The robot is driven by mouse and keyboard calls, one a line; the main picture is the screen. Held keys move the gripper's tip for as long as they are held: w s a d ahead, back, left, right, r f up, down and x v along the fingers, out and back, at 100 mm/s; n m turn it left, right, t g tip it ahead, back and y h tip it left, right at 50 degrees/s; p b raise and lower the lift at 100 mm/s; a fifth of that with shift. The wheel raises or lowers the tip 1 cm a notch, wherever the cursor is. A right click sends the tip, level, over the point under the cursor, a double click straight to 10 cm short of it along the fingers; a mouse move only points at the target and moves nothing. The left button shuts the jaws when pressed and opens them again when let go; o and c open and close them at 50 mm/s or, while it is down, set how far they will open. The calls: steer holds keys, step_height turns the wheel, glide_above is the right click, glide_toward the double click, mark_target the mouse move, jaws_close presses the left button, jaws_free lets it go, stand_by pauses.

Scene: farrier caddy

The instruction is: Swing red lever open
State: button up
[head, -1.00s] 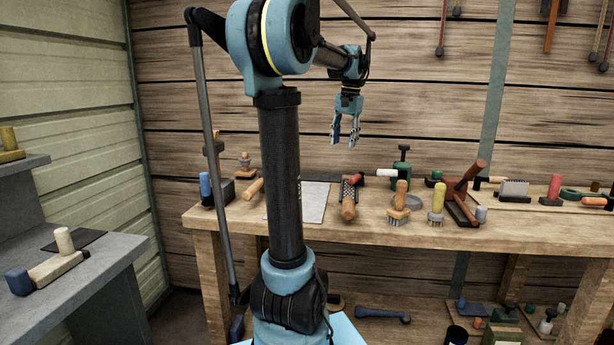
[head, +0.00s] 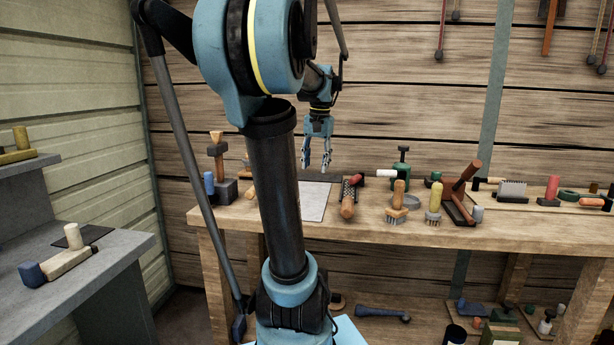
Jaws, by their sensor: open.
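A reddish-brown lever-like bar (head: 468,173) leans up to the right from a dark brown frame (head: 458,203) on the right half of the wooden bench. A smaller red handle (head: 355,180) sits at the top of a dark grated tool near the bench middle. I cannot tell for sure which of these is the red lever. My gripper (head: 316,158) is open and empty, pointing down above the back of the bench. It is left of both red parts and apart from them.
The wooden bench (head: 400,236) holds brushes (head: 397,208), a green-topped tool (head: 401,164) and several other tools. A pale sheet (head: 313,203) lies below my gripper. A grey side bench (head: 100,265) stands at left. My arm hides part of the bench.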

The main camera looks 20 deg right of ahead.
steer(key=s+a+f+n, duration=0.1)
steer(key=s+a+f, duration=0.1)
steer(key=s+a, duration=0.1)
steer(key=shift+a+f, duration=0.4)
steer(key=shift+a, duration=0.35)
steer(key=shift+s, duration=0.1)
